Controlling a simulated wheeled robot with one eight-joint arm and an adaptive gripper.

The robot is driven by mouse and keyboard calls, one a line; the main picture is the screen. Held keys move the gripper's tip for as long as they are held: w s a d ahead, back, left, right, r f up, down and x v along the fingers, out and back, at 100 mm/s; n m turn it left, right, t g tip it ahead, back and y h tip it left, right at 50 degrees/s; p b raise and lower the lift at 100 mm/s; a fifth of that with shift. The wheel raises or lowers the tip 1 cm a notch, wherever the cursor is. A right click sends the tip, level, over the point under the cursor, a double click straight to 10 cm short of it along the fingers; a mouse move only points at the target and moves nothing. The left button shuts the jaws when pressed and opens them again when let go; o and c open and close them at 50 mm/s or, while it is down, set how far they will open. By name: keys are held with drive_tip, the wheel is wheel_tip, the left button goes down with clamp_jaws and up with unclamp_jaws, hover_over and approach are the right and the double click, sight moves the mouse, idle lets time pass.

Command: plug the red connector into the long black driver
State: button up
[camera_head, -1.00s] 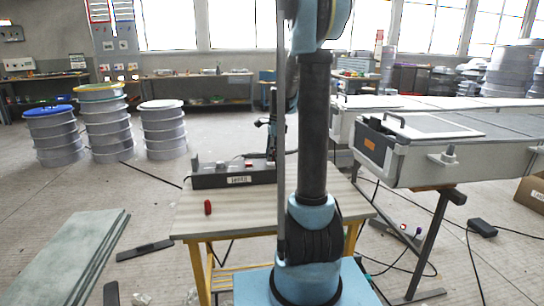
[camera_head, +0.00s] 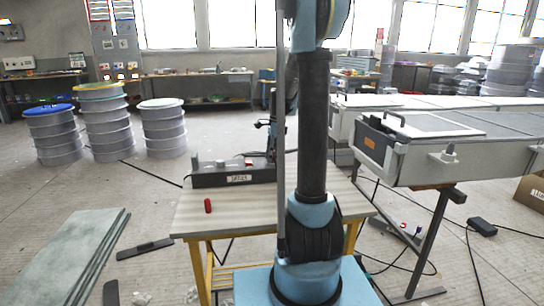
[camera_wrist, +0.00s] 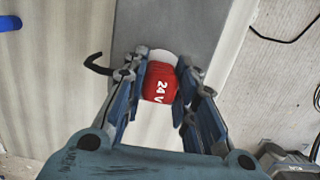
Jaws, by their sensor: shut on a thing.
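My gripper (camera_wrist: 161,76) is shut on the red connector (camera_wrist: 160,86), which is marked 24 V, in the wrist view. A round white part (camera_wrist: 162,56) shows just beyond the connector, against the grey surface of the long driver (camera_wrist: 165,22). I cannot tell whether the connector touches the driver or is seated in it. In the head view the long black driver (camera_head: 215,180), with a white label, lies near the back of the small table (camera_head: 240,212). My arm hides its right part.
A red piece (camera_head: 208,206) stands on the table in front of the driver. A dark hook-like piece (camera_wrist: 97,65) is left of my gripper in the wrist view.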

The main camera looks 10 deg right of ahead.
drive_tip(key=o, duration=1.1)
drive_tip(key=shift+c, duration=0.2)
drive_tip(key=shift+r, duration=0.15)
wheel_tip(320, 180, up, 12)
drive_tip(key=d, duration=0.1)
drive_tip(key=shift+d+f, duration=0.2)
drive_tip(key=s+a+f+n+t, duration=0.1)
drive_tip(key=s+f+n, duration=0.25)
drive_tip(key=s, duration=0.55)
drive_tip(key=s+f+n+h, duration=0.1)
drive_tip(key=s+f+n, duration=0.1)
drive_tip(key=s+n, duration=0.5)
drive_tip(key=s+a+f+n+t, duration=0.1)
drive_tip(key=s+f+n, duration=0.2)
drive_tip(key=s, duration=0.8)
drive_tip(key=s+f+n, duration=0.4)
drive_tip(key=s+f, duration=0.3)
drive_tip(key=shift+s+d+f+n, duration=0.35)
drive_tip(key=shift+f, duration=0.05)
